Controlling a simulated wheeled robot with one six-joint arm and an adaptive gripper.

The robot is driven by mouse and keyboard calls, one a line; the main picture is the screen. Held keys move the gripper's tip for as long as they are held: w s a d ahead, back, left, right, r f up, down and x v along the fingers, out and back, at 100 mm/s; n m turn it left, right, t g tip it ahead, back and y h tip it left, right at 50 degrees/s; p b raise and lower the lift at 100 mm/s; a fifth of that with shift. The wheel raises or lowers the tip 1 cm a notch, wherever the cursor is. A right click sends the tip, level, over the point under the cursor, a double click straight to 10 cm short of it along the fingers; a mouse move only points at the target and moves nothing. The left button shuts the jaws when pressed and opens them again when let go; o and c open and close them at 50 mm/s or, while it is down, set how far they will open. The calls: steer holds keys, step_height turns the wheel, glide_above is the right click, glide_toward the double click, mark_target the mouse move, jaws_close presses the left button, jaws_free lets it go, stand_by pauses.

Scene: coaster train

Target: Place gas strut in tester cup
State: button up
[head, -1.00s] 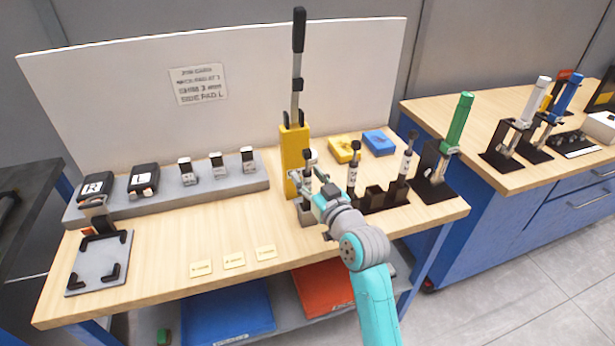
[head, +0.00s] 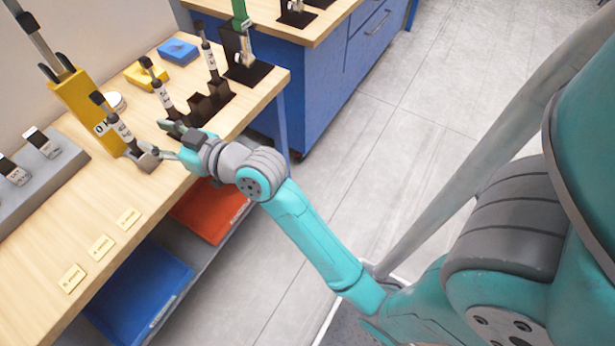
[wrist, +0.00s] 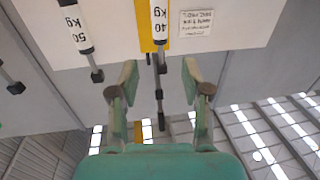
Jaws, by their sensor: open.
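One gas strut (head: 121,128), white with a black top, stands in the small grey tester cup (head: 148,160) in front of the yellow tester (head: 88,105). In the wrist view, a strut marked 40 kg (wrist: 160,20) shows before the yellow tester. My gripper (head: 168,138) is open and empty, to the right of the cup, apart from the strut. Its two spread fingers also show in the wrist view (wrist: 160,85). Two more struts (head: 163,94) (head: 210,62) stand in the black rack (head: 208,103). A strut marked 50 kg (wrist: 75,25) is left in the wrist view.
A green-handled device (head: 241,38) stands beyond the rack. Small tags (head: 101,248) lie near the bench's front edge. Blue (head: 145,290) and red (head: 212,212) bins sit below.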

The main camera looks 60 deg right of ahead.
steer(key=s+f+m+g+h, duration=0.2)
steer(key=s+f+m+h, duration=0.1)
steer(key=s+f, duration=1.4)
steer(key=s+a+r+n+g, duration=0.1)
steer(key=s+a, duration=0.1)
steer(key=s, duration=2.3)
steer(key=shift+r, duration=0.35)
